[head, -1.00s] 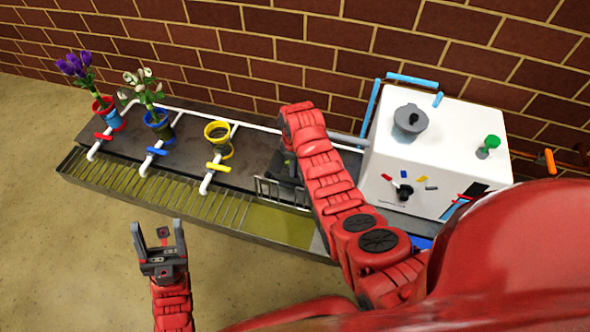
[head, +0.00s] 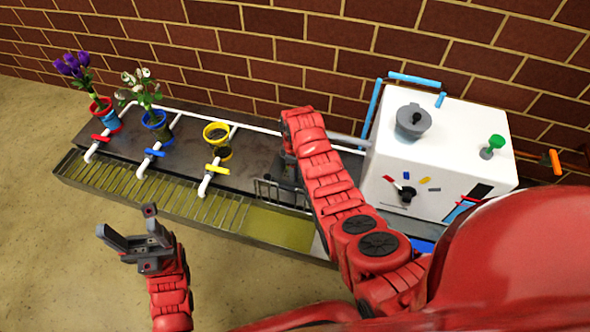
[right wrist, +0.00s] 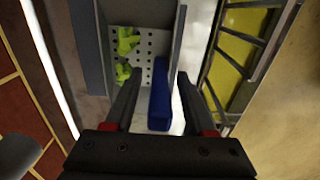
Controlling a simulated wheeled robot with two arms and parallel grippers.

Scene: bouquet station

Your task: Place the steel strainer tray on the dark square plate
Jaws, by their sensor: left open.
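In the right wrist view, a grey perforated surface (right wrist: 150,45), which looks like the steel strainer tray, lies between grey walls with green bits on it. A blue bar (right wrist: 160,95) shows at its near end, between the fingers of my right gripper (right wrist: 160,85). Those fingers are apart; I cannot tell whether either touches the bar. In the head view, my right wrist and forearm largely hide that gripper and the tray. I cannot make out the dark square plate for certain. My left gripper (head: 128,232) is open and empty, in front of the bench.
A dark bench (head: 262,150) carries purple flowers (head: 72,64), white flowers (head: 140,85) and a yellow pot (head: 216,134). Valved pipes and a drain grate (head: 150,190) run along its front. A wire rack (head: 280,192) is near my right arm. A white machine (head: 440,150) stands right.

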